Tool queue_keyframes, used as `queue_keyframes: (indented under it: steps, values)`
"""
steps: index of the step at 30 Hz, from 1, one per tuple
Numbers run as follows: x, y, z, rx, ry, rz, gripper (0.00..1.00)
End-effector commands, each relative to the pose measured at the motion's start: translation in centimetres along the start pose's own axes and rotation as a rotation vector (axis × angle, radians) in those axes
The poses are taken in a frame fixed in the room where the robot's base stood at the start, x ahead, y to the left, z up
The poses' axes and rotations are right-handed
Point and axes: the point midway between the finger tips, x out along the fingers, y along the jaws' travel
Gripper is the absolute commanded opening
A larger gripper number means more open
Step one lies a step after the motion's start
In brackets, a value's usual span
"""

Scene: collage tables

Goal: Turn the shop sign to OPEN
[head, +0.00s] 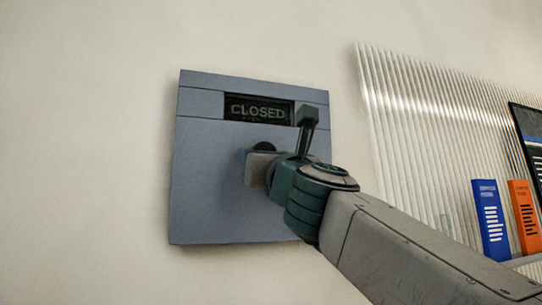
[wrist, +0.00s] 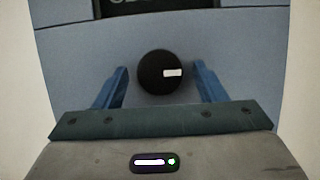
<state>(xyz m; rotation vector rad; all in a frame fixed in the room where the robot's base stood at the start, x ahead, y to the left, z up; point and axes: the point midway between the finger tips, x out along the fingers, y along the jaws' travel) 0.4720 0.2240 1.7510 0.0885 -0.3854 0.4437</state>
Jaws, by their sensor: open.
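The shop sign (head: 210,190) is a blue-grey panel on the wall, and its dark window (head: 259,109) reads CLOSED in the head view. A round black knob (wrist: 161,72) with a white mark pointing right sits below the window in the wrist view. In the head view the knob (head: 263,147) is mostly hidden behind my arm. My gripper (wrist: 162,74) is open, with one blue finger on each side of the knob. Gaps show between the fingers and the knob. I cannot tell how far the fingertips are from the panel.
A ribbed translucent panel (head: 400,110) is on the right of the sign. A blue binder (head: 490,220) and an orange binder (head: 523,217) stand on a shelf at the lower right. A dark framed board (head: 529,130) is at the right edge. The wall left of the sign is bare.

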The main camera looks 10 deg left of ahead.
Motion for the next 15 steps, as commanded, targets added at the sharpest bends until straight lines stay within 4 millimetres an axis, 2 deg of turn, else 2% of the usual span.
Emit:
queue_keyframes:
  steps: [4, 5, 9, 10, 15]
  values:
    - [-0.01, 0.01, -0.01, 0.0, 0.0, 0.0, 0.65]
    - [-0.02, 0.01, -0.01, 0.0, 0.0, 0.0, 0.62]
    - [-0.02, 0.03, -0.02, 0.0, 0.0, 0.001, 0.23]
    - [-0.02, 0.04, -0.02, 0.0, 0.0, 0.001, 0.21]
    - [0.02, 0.15, -0.03, -0.002, 0.0, 0.002, 0.21]
